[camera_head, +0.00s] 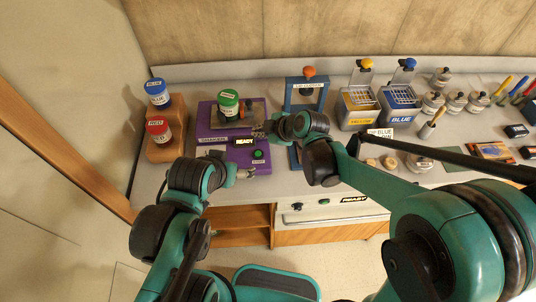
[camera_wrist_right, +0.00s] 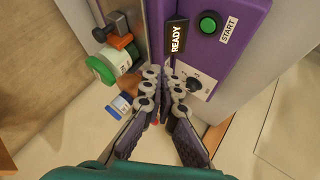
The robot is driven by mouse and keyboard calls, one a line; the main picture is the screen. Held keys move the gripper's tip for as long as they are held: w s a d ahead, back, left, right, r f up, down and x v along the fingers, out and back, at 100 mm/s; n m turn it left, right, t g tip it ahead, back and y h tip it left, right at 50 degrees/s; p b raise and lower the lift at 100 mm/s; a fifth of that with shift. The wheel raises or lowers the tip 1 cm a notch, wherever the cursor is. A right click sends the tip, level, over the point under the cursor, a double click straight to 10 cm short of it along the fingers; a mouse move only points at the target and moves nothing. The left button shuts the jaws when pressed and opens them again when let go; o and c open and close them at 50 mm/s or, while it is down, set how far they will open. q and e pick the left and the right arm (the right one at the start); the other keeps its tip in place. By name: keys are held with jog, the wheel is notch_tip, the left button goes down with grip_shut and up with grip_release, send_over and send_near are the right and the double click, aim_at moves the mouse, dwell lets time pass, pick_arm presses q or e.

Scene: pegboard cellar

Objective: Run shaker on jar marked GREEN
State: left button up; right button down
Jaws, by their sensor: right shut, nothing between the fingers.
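The jar marked GREEN (camera_head: 228,103), with a green lid, stands on the purple shaker (camera_head: 208,113). In the right wrist view the green-lidded jar (camera_wrist_right: 108,65) sits beside an orange clamp part (camera_wrist_right: 120,41). The shaker front has a READY display (camera_head: 244,142), a green START button (camera_head: 259,154) and a dial (camera_wrist_right: 194,84). My right gripper (camera_head: 259,131) is shut and empty, over the shaker just right of the jar; its fingertips (camera_wrist_right: 165,82) show near the display and dial.
Blue (camera_head: 157,93) and red (camera_head: 158,130) jars stand on a brown stepped rack (camera_head: 174,138) at left. A blue frame (camera_head: 290,97) with an orange knob stands right of the shaker. YELLOW (camera_head: 358,112) and BLUE (camera_head: 400,108) bins are further right. My right arm crosses the bench front.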

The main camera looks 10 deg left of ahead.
aim_at(259, 155)
jog(key=shift+a+f, duration=0.1)
jog(key=shift+f, duration=0.15)
notch_tip(259, 155, down, 8)
jog(key=b, duration=0.7)
jog(key=shift+f, duration=0.25)
dwell(1.2)
jog(key=shift+f+b, duration=0.4)
jog(key=shift+b, duration=0.05)
